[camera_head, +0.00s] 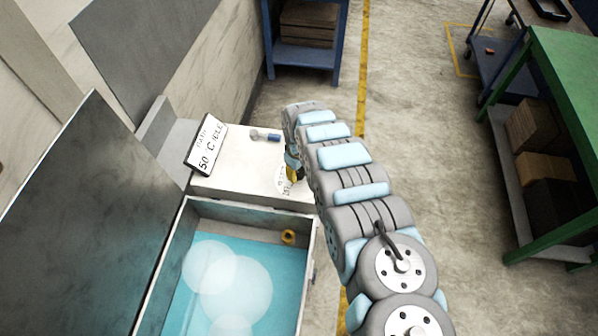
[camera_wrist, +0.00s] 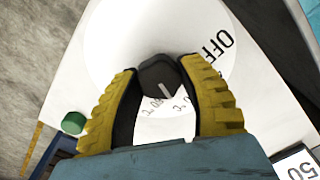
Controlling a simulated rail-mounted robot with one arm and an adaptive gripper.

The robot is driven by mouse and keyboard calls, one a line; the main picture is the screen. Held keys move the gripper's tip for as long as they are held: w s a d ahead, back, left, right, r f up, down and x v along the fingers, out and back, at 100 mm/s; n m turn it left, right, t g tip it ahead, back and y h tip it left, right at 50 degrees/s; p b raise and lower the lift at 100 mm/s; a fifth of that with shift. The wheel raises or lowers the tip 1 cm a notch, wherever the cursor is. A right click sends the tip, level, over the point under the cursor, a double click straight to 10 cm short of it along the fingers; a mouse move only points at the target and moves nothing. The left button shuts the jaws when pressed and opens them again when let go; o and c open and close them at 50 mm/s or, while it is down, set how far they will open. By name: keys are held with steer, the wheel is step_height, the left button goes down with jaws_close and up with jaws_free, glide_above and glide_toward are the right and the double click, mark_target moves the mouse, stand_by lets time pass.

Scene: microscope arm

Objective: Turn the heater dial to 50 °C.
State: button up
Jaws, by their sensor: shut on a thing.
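The heater dial has a dark knob (camera_wrist: 160,74) on a round white face (camera_wrist: 125,40), seen in the wrist view. "OFF" is printed at the upper right, and numbers starting with 2 and 3 show below the knob, partly hidden. A pale pointer line shows on the knob's lower right side. My gripper (camera_wrist: 163,80) has its yellow fingers on both sides of the knob, shut on it. In the head view my gripper (camera_head: 292,166) is at the dial face (camera_head: 284,184), mostly hidden by my arm. A display sign (camera_head: 207,146) reads "50 °C" and seemingly "IDLE".
A green button (camera_wrist: 73,123) is near the dial.

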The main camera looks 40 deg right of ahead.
mark_target(299, 173)
steer(key=o, duration=1.2)
steer(key=shift+r, duration=0.1)
steer(key=shift+r, duration=5.9)
